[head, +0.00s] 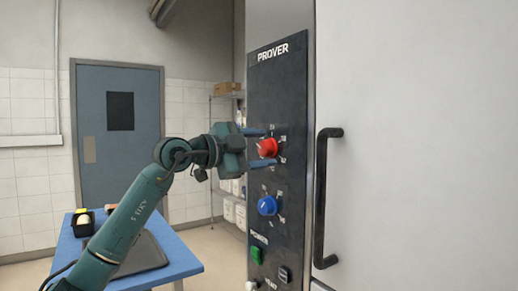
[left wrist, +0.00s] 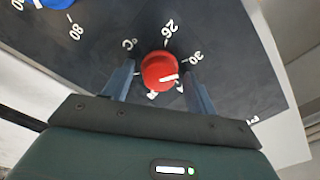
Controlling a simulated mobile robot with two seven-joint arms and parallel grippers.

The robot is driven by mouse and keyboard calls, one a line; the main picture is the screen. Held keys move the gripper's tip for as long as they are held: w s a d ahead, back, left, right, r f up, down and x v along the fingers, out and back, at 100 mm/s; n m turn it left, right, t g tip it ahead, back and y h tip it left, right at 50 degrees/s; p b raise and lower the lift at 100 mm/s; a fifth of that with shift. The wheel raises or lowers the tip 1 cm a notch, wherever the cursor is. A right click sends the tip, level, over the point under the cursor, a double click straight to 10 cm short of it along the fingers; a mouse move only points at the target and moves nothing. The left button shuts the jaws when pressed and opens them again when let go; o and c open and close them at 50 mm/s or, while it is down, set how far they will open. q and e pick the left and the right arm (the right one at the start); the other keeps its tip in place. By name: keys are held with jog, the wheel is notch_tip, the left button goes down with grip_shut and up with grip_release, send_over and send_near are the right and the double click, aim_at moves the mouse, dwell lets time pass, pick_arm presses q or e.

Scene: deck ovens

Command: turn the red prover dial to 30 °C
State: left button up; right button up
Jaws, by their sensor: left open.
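The red prover dial (head: 267,148) is on the dark upright PROVER panel, above a blue dial. In the left wrist view the red dial (left wrist: 158,70) shows a white pointer line toward the picture's right, between the 30 mark and a partly hidden mark below it. The 26 and °C markings are also readable there. My left gripper (head: 257,149) is open, its two fingers reaching to the panel on either side of the red dial. In the left wrist view the fingers (left wrist: 159,75) flank the dial, with a small gap visible at the left finger. My right gripper is out of view.
The blue dial (head: 267,205) sits below, with a green POWER switch (head: 256,255) and a black switch under it. A long black door handle (head: 326,198) stands right of the panel. A blue table (head: 185,262) with a dark tray is at lower left.

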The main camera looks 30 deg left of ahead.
pick_arm(q)
jog(key=shift+a, duration=0.1)
jog(key=shift+s+a+f, duration=0.1)
jog(key=shift+s, duration=0.2)
jog(key=b+v, duration=0.5)
jog(key=v, duration=0.7)
jog(key=shift+s, duration=0.2)
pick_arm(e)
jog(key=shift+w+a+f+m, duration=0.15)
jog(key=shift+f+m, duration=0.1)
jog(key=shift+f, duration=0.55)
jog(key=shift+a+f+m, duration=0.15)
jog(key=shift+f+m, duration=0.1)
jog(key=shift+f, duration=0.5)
pick_arm(q)
jog(key=shift+a, duration=0.1)
